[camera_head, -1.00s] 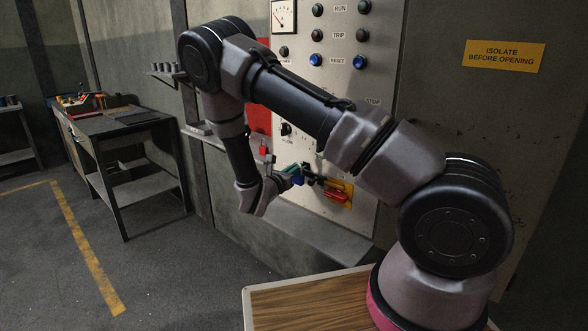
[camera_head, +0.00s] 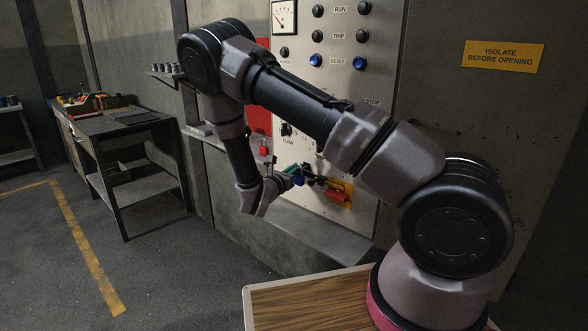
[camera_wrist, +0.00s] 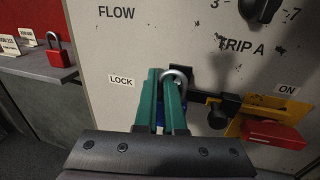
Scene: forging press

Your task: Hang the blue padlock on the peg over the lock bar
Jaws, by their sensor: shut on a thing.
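The blue padlock (camera_head: 298,181) is held in my gripper (camera_head: 293,172) in front of the grey panel. In the wrist view the teal fingers of my gripper (camera_wrist: 164,98) are shut on the padlock, and its metal shackle (camera_wrist: 178,73) shows at the fingertips. The fingers hide most of the blue body. The black lock bar (camera_wrist: 205,97) runs from behind the shackle toward the yellow plate.
A red switch handle (camera_wrist: 273,134) sits on the yellow plate (camera_wrist: 240,127) right of the bar. A red padlock (camera_wrist: 57,52) stands on a grey shelf at the left. The LOCK label (camera_wrist: 122,81) is left of the fingers. Control knobs (camera_wrist: 259,8) stick out above.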

